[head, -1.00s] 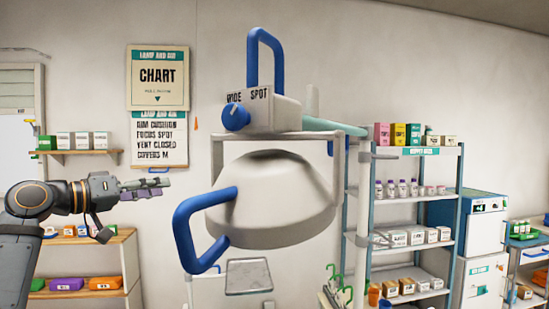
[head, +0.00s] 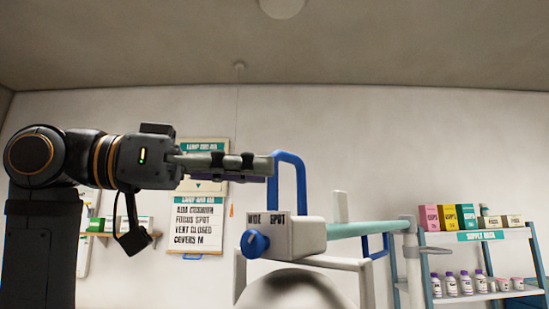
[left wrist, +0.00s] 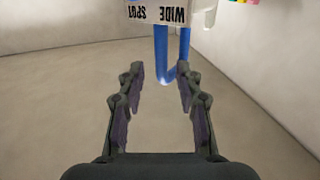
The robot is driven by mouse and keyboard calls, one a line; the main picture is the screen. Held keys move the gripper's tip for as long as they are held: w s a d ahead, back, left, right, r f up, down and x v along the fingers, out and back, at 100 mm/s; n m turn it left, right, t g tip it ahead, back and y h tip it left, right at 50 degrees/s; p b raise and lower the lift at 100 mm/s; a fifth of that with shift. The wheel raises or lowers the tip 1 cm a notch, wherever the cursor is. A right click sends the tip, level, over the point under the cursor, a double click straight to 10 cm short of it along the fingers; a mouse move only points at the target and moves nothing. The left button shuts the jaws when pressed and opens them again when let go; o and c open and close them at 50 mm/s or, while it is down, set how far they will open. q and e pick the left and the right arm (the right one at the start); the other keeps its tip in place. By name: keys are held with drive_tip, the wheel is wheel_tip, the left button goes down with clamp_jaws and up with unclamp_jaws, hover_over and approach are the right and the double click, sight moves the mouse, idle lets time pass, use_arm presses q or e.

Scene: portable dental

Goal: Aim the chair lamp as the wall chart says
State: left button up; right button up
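The chair lamp's white head (head: 295,290) is at the bottom of the head view, largely cut off. Its control box (head: 297,235) reads WIDE and SPOT, with a blue knob (head: 255,243) at the WIDE end. A blue loop handle (head: 300,180) stands up from the box. My left gripper (head: 268,166) points right, its tips close to the handle's left side. In the left wrist view the gripper (left wrist: 160,75) is open, and the inverted handle (left wrist: 163,77) lies between or just beyond its tips; contact is unclear. The wall chart (head: 198,215) reads FOCUS SPOT, VENT CLOSED; my arm covers part.
A teal lamp arm (head: 365,229) runs right from the box to a white post (head: 412,260). A supply rack (head: 485,236) with boxes and bottles stands at right. The space above the handle is clear up to the ceiling.

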use_arm(q)
drive_tip(key=x, duration=0.3)
drive_tip(key=shift+r+p, duration=0.1)
drive_tip(key=shift+p, duration=0.25)
drive_tip(key=shift+w+d, duration=0.15)
drive_tip(key=shift+d, duration=0.1)
drive_tip(key=shift+a, duration=0.1)
clamp_jaws()
